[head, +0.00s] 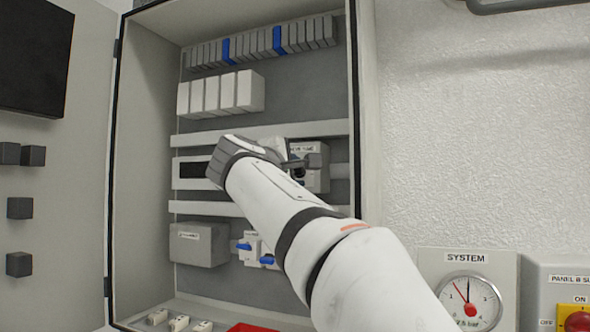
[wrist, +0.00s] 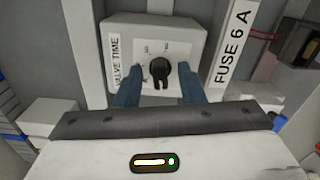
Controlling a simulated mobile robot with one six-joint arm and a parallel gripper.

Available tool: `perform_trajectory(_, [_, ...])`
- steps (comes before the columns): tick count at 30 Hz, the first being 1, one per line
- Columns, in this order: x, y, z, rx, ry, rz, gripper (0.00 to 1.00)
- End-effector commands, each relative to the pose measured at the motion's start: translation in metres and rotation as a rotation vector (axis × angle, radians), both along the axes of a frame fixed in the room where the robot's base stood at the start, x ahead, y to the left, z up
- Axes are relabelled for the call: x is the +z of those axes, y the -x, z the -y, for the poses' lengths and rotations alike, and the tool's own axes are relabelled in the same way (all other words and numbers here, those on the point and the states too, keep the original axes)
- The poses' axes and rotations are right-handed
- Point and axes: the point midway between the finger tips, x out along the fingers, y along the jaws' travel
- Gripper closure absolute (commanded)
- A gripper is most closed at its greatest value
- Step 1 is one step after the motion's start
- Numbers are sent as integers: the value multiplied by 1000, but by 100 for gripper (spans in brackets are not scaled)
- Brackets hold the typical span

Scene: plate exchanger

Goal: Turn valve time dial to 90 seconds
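The valve time dial is a black knob (wrist: 160,72) on a light grey box (wrist: 152,38) labelled "VALVE TIME". In the head view the box (head: 318,176) is mounted inside the open cabinet, partly hidden by my arm. My gripper (wrist: 160,90) is open, with one blue finger on each side of the knob and gaps visible between fingers and knob. Their distance in depth from the knob is hard to tell. The small scale marks around the knob are too small to read. In the head view my gripper (head: 297,165) is at the box, its fingers mostly hidden.
The cabinet (head: 146,150) has terminal rows above, white modules (head: 222,93), and blue-handled valves or switches (head: 245,247) below. A "FUSE 6 A" label (wrist: 233,46) is beside the dial box. A red tray (head: 255,327) is at the bottom. A system gauge (head: 468,300) is on the wall at right.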

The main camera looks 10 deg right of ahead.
Motion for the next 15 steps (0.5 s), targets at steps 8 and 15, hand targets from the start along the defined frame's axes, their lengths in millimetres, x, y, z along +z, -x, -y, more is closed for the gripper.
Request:
perform_trajectory(8, [0,0,0,-1,0,0,72])
perform_trajectory(15, [-1,0,1,-1,0,-1,92])
